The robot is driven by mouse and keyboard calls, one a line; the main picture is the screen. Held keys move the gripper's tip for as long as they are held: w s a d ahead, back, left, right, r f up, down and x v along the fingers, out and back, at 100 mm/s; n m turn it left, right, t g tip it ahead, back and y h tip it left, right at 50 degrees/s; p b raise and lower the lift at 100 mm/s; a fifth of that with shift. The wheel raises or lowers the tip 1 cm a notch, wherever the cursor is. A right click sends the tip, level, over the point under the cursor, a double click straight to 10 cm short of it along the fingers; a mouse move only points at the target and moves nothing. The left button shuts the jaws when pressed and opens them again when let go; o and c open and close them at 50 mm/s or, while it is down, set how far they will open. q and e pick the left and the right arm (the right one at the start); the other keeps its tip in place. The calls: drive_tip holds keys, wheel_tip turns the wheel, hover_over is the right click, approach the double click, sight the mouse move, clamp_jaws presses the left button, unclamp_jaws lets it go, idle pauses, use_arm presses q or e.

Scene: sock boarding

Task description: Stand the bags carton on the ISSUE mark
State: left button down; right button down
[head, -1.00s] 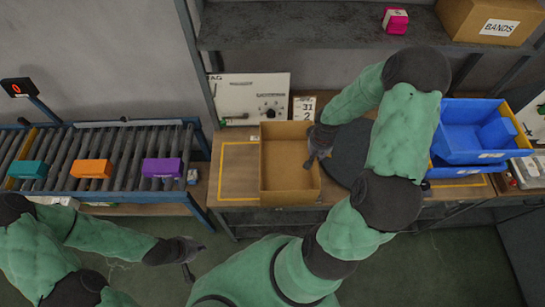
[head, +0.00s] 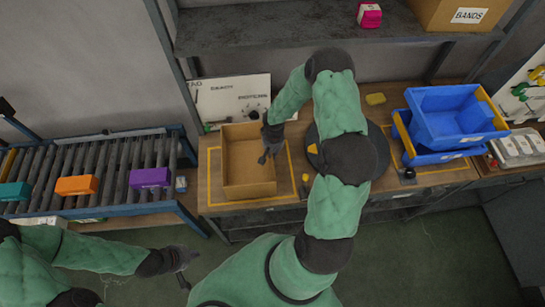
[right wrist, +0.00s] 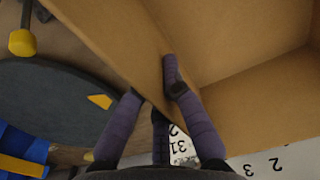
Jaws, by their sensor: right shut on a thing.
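An open, empty brown carton (head: 248,178) stands upright on the bench in the head view, inside a yellow outlined area (head: 213,178). No lettering on it shows, and no ISSUE word is readable. My right gripper (head: 268,148) is shut on the carton's right wall. In the right wrist view the carton wall (right wrist: 125,40) runs between its fingers (right wrist: 155,95), one inside the carton and one outside. My left gripper (head: 183,268) hangs in front of the roller conveyor, apart from the carton; its fingers are too small to read.
A dark round disc (head: 370,160) lies right of the carton. Blue bins (head: 445,118) stand farther right. A roller conveyor (head: 110,160) at the left carries teal, orange and purple boxes. A BANDS carton (head: 460,22) sits on the shelf (head: 290,28).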

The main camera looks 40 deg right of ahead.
drive_tip(key=shift+w+f, duration=0.1)
drive_tip(key=shift+f, duration=1.45)
drive_tip(key=shift+f, duration=0.1)
drive_tip(key=c, duration=1.4)
unclamp_jaws()
wheel_tip(320, 180, up, 12)
drive_tip(key=shift+r, duration=0.1)
drive_tip(key=shift+d, duration=0.1)
